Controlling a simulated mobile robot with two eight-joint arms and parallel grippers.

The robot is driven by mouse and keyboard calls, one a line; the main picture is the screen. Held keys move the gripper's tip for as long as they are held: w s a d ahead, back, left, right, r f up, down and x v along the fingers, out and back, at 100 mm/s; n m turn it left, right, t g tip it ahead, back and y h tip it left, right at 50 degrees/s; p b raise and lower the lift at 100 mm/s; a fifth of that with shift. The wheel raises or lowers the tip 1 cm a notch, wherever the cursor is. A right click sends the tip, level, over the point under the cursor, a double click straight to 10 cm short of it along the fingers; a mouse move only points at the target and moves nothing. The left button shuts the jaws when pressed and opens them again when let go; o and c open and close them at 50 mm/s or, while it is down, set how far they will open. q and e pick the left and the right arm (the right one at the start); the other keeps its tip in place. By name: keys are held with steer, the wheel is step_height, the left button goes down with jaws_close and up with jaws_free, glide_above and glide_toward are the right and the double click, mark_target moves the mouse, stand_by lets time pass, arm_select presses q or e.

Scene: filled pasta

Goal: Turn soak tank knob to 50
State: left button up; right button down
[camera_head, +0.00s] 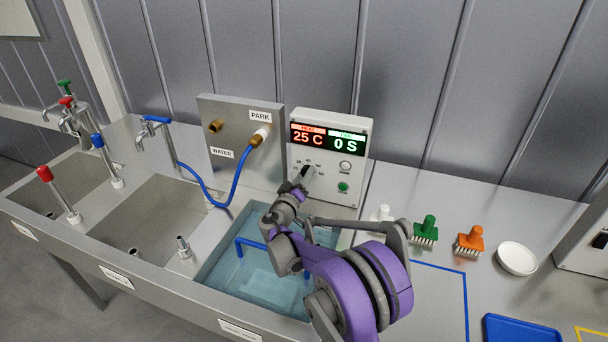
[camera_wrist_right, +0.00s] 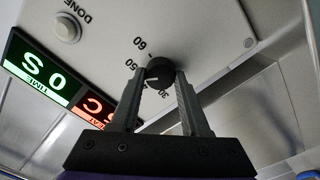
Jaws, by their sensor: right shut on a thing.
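The soak tank's control box (camera_head: 350,130) stands upright behind the water-filled tank (camera_head: 225,287). Its display (camera_head: 327,138) reads 25 C in red under HEAT and 0 S in green under TIME. My right gripper (camera_head: 303,176) reaches the box's dial and covers most of it in the head view. In the right wrist view, the round black knob (camera_wrist_right: 159,73) sits between the fingertips of my right gripper (camera_wrist_right: 158,80), which is shut on it. A short white pointer mark on the knob faces the left finger. Dial numbers 60, 50 and 30 show around it; 40 is hidden. My left gripper is out of view.
A steel panel (camera_head: 229,115) with a blue hose (camera_head: 207,194) stands left of the box. A green brush (camera_head: 425,232), an orange brush (camera_head: 470,242) and a white bowl (camera_head: 516,259) stand on the right counter. Sinks with taps lie left.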

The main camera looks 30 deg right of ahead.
steer(key=shift+m, duration=1.1)
steer(key=shift+p, duration=0.3)
steer(key=shift+c, duration=1.9)
jaws_free()
steer(key=b+v, duration=0.1)
steer(key=v, duration=1)
steer(key=shift+d, duration=0.1)
